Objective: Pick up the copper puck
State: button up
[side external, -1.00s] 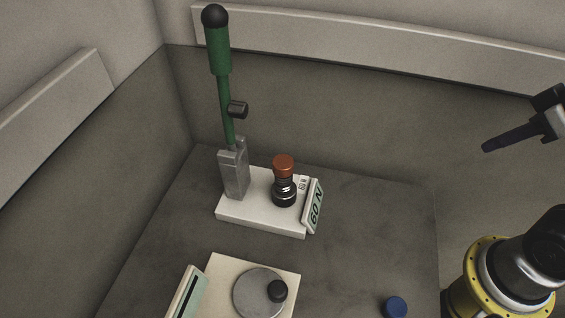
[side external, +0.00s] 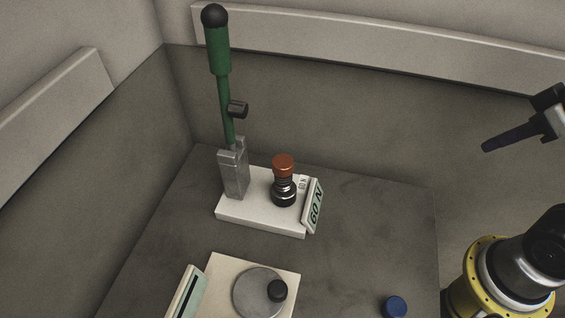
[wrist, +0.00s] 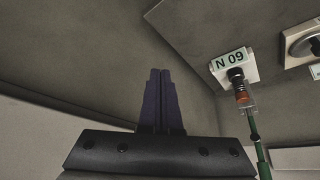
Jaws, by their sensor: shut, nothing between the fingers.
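The copper puck (side external: 283,165) is a short copper-coloured disc on top of a dark spring-like post on a white press base (side external: 260,218). In the wrist view the copper puck (wrist: 243,99) shows small, right of the fingers. My gripper (side external: 487,147) is high at the right in the side view, well apart from the puck. Its dark fingers are together and empty, and they also show shut in the wrist view (wrist: 160,73).
A tall lever with a green handle (side external: 220,55) stands beside the puck. The base carries a "60 N" display (side external: 315,206). A blue disc (side external: 395,306) lies front right.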

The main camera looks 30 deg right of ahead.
jog(key=o, duration=1.3)
